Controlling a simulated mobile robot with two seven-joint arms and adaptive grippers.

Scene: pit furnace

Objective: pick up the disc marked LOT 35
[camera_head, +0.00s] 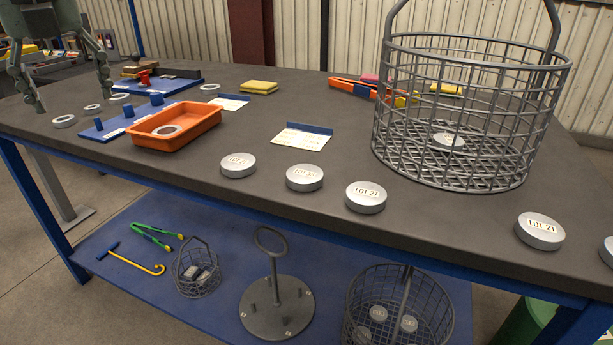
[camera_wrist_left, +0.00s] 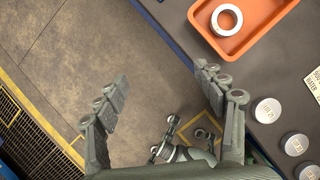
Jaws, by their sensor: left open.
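Several silver discs lie along the table's front edge in the head view. One disc (camera_head: 366,197) and another farther right (camera_head: 540,231) appear to read LOT 21. The lettering on two discs to the left, one (camera_head: 238,165) and its neighbour (camera_head: 304,177), is too small to read surely. Another disc (camera_head: 608,252) is cut off at the right edge. I cannot tell which is LOT 35. My left gripper (camera_head: 72,95) is open and empty at the table's left end, well apart from the discs. In the left wrist view its fingers (camera_wrist_left: 162,88) are spread, with floor between them.
A tall wire basket (camera_head: 379,135) holding a disc (camera_head: 447,141) stands at right. An orange tray (camera_head: 201,133) with a ring (camera_head: 167,131) lies left of the discs. A card (camera_head: 300,139) lies behind them. A blue lower shelf (camera_head: 120,290) carries tools and baskets.

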